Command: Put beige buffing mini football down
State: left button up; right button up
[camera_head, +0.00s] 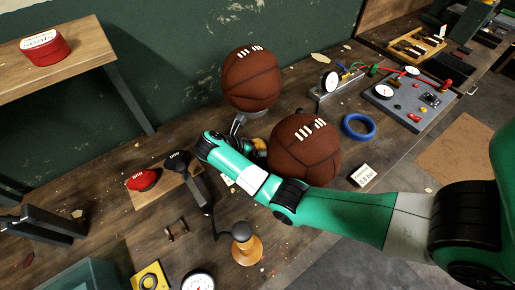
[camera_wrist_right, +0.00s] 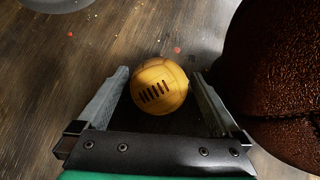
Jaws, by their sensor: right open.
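The beige mini football (camera_wrist_right: 159,88), a small yellowish ball with dark laces, lies between the fingers of my right gripper (camera_wrist_right: 160,74) in the right wrist view. The fingers are open, with a gap to the ball on each side. The ball appears to rest on the wooden table. In the head view only a small part of the ball (camera_head: 259,142) shows; my right arm and a large brown ball (camera_head: 305,150) hide most of it and the gripper. My left gripper is not in view.
The large brown ball stands close on the right in the wrist view (camera_wrist_right: 285,80). Another brown ball (camera_head: 251,78) is on a stand behind. Bare table shows ahead of the gripper.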

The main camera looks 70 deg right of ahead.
jog(key=c, duration=1.3)
jog(key=shift+r, duration=0.15)
jog(key=shift+w+r+p, duration=0.1)
jog(key=shift+r+p, duration=0.35)
jog(key=shift+r, duration=0.2)
jog(key=w, duration=0.1)
jog(key=w+a+b, duration=0.1)
jog(key=w, duration=0.1)
jog(key=shift+a+f, duration=0.25)
jog(key=shift+a, duration=0.1)
jog(key=shift+w+a+r, duration=0.2)
jog(key=shift+w+r, duration=0.15)
jog(key=shift+r, duration=0.25)
notch_tip(320, 180, up, 13)
jog(key=p, duration=1)
jog(key=shift+s, duration=0.15)
